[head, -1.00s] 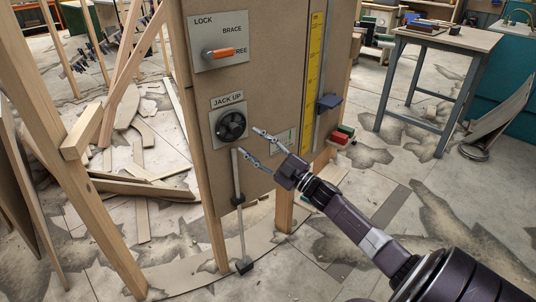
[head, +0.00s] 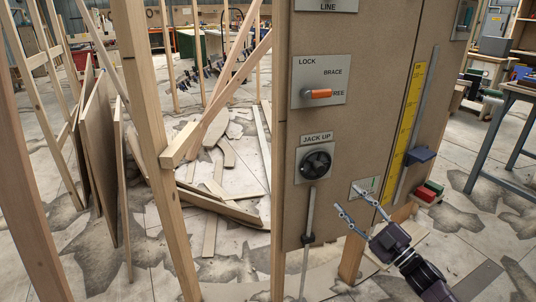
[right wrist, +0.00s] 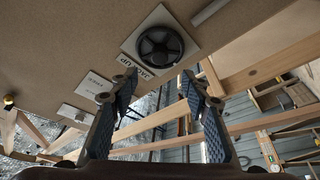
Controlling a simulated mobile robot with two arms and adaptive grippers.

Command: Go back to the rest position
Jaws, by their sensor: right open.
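My right gripper (head: 354,208) is open and empty in the lower right of the head view, in front of the brown panel (head: 365,60). It is below and right of the black JACK UP knob (head: 316,163), apart from it. In the right wrist view the two fingers (right wrist: 160,95) are spread, with the black knob (right wrist: 160,47) beyond them. The orange-handled lever (head: 318,94) on the LOCK, BRACE, FREE plate points right, towards FREE. My left gripper is not in view.
A yellow scale (head: 403,130) with a dark blue slider (head: 420,155) runs down the panel's right side. Wooden posts (head: 148,130) and leaning boards (head: 97,150) stand on the left. A metal-legged table (head: 500,125) stands at the right. Patchy floor lies between.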

